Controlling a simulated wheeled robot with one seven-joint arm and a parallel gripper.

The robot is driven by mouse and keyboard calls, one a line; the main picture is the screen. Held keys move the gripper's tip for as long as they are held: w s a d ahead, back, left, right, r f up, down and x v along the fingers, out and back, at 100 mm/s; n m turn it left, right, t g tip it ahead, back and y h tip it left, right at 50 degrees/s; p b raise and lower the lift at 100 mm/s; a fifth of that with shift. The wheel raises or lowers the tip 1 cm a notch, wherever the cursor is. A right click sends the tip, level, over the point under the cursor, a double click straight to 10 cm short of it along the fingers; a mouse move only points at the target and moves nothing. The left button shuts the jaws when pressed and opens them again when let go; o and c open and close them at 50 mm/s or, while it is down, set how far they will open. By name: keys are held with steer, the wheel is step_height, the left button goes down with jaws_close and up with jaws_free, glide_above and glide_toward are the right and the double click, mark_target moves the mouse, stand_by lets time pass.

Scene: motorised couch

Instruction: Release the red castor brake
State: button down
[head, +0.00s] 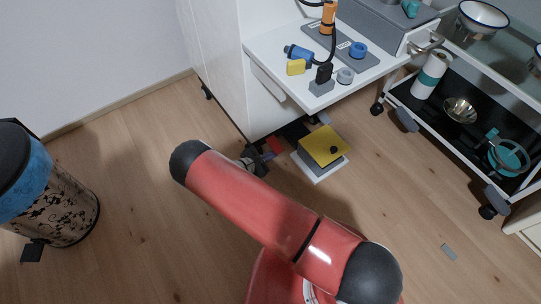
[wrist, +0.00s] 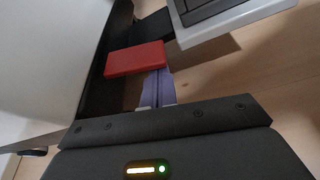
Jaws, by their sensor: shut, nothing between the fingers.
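The red castor brake (wrist: 135,59) is a flat red bar in the wrist view, low beside the white cabinet. In the head view it is a small red patch (head: 275,145) near the floor under the cabinet's edge. My gripper (wrist: 156,92) reaches toward it, its purple fingers together and empty. The fingertips appear at or just under the brake's right part in the wrist view; I cannot tell whether they touch. In the head view my gripper (head: 267,157) is small and partly hidden by my red arm.
The white cabinet (head: 226,75) rises close on the left. A black-shelved trolley (head: 460,118) stands at the right, a patterned bin (head: 54,205) at the left.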

steer(key=shift+r, duration=0.1)
steer(key=shift+s+d+r+n+g+h+b, duration=0.1)
steer(key=shift+r+n+g+h+b, duration=0.15)
steer(key=shift+r+n, duration=0.25)
steer(key=shift+s+d+r+n+g+h+b, duration=0.1)
steer(key=shift+r+n+g+h, duration=0.15)
steer(key=shift+r+n+g, duration=0.25)
steer(key=shift+r, duration=0.2)
steer(key=shift+r+t, duration=0.15)
steer(key=shift+t, duration=0.1)
